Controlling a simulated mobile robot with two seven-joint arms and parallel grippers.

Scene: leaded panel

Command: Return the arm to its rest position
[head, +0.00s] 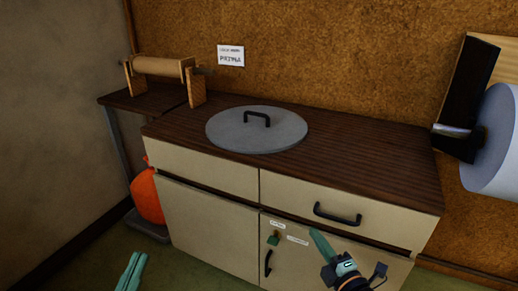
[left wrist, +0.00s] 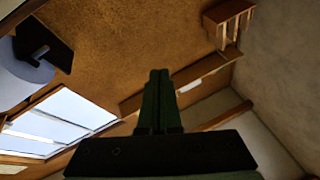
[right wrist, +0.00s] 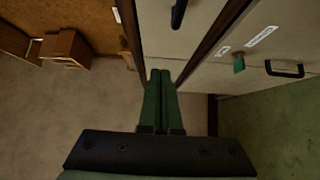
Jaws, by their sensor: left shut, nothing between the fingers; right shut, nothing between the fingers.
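My left gripper (head: 132,268) shows at the bottom left of the head view, teal fingers together and empty, in front of the cabinet's left side. In the left wrist view the shut fingers (left wrist: 159,74) point towards the upper wall and ceiling. My right gripper (head: 314,235) is in front of the cabinet's right door, its fingers together and empty. In the right wrist view the shut fingers (right wrist: 160,74) show beside the cream cabinet fronts, holding nothing. Parts of my right arm are cut off by the lower edge of the head view.
A cream cabinet (head: 208,215) with a dark wood top carries a round grey lid (head: 228,138). A black drawer handle (head: 337,214) and a small green piece (head: 273,239) are close to my right gripper. An orange bag (head: 146,195) stands left. Green floor lies in front.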

